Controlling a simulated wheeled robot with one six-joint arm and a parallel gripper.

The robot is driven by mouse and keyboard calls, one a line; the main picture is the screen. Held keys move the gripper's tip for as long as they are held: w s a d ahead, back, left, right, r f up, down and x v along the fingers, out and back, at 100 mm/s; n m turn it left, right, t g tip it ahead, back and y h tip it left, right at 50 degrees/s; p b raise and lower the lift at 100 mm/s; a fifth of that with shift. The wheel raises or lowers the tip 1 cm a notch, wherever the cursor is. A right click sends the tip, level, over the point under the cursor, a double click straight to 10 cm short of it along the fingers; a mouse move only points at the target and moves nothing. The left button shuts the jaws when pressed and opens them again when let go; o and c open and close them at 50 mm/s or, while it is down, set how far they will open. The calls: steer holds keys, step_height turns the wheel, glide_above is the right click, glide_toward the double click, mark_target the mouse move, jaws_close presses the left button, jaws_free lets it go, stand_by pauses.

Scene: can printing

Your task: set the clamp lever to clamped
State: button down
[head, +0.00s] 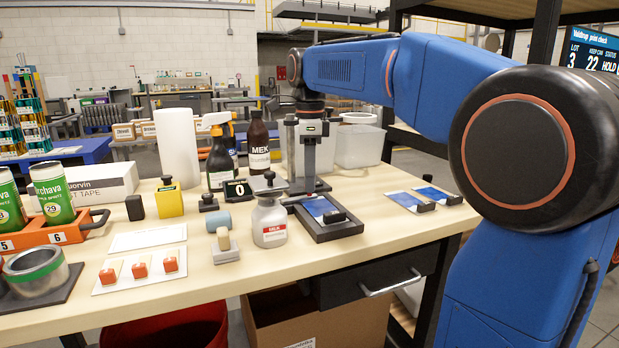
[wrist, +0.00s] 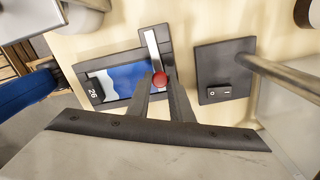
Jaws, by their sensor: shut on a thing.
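The clamp lever (wrist: 152,48) is a pale flat bar ending in a red ball knob (wrist: 160,79). It lies across the dark clamp fixture (wrist: 97,87), beside a blue and white plate (wrist: 125,80) with a tag reading 26. My gripper (wrist: 160,87) is shut on the red knob, one finger on each side. In the head view the fixture (head: 330,234) and plate (head: 320,206) sit at the table's right part. There my gripper's fingers cannot be made out behind the upright stand.
A dark base with a rocker switch (wrist: 220,92) and a metal post (wrist: 275,72) stands close to the right of the fixture. In the head view a grey bottle (head: 268,219) stands just left of the fixture. Two more plates (head: 408,201) lie to the right.

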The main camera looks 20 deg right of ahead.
steer(key=c, duration=1.6)
jaws_free()
steer(key=shift+o, duration=0.2)
step_height(320, 180, up, 18)
steer(key=shift+f, duration=0.25)
